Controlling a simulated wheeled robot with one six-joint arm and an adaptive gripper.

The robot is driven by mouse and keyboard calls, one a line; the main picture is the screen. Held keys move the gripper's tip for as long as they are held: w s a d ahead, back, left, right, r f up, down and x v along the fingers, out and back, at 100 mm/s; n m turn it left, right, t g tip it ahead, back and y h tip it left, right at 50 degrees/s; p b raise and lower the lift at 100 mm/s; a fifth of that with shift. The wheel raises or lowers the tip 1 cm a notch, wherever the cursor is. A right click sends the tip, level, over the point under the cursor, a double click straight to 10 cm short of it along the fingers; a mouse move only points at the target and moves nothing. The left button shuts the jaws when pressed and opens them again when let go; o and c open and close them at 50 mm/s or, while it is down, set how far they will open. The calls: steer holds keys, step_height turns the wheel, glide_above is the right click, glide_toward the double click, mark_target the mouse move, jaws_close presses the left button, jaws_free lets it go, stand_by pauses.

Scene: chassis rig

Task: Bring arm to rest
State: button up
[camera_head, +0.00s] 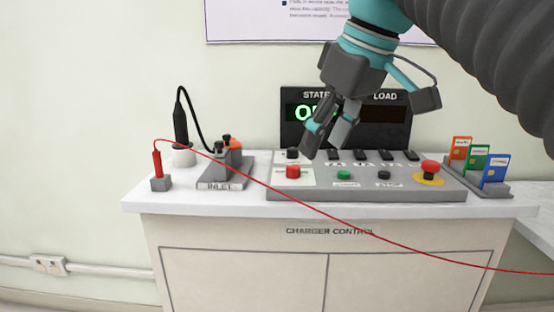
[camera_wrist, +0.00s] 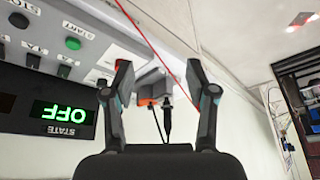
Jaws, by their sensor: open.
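My gripper (camera_head: 325,133) hangs from my arm above the left part of the grey control panel (camera_head: 250,188), in front of the dark display (camera_head: 395,138). Its fingers are apart and nothing shows between them in the head view. In the wrist view my gripper (camera_wrist: 160,88) also shows two spread fingers, with the inlet block and a black plug beyond them. The display reads "OFF" in green under STATE in the wrist view (camera_wrist: 63,113). In the head view my gripper covers part of that reading.
The panel carries a red button (camera_head: 293,172), a green button (camera_head: 344,175) and a red mushroom button (camera_head: 430,167). Left stand the inlet block (camera_head: 225,180), a black plug (camera_head: 181,125) and a red plug (camera_head: 157,163) with a thin red cable (camera_head: 330,222) crossing the front. Coloured cards (camera_head: 475,160) stand right.

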steer(key=w+d+f+m+t+h, duration=0.1)
steer(key=w+f+m, duration=0.15)
steer(key=f, duration=0.35)
steer(key=w+d+f+m+t, duration=0.1)
steer(key=f+m, duration=0.2)
steer(key=f, duration=0.3)
steer(key=s+d+f+m+h, duration=0.1)
steer(key=s+d+f, duration=0.2)
steer(key=s+f, duration=0.4)
steer(key=s+d+f+m+h, duration=0.1)
steer(key=s+d+f+m, duration=0.1)
steer(key=s+d+f, duration=0.2)
steer(key=shift+s+f, duration=1.65)
steer(key=shift+f, duration=2.7)
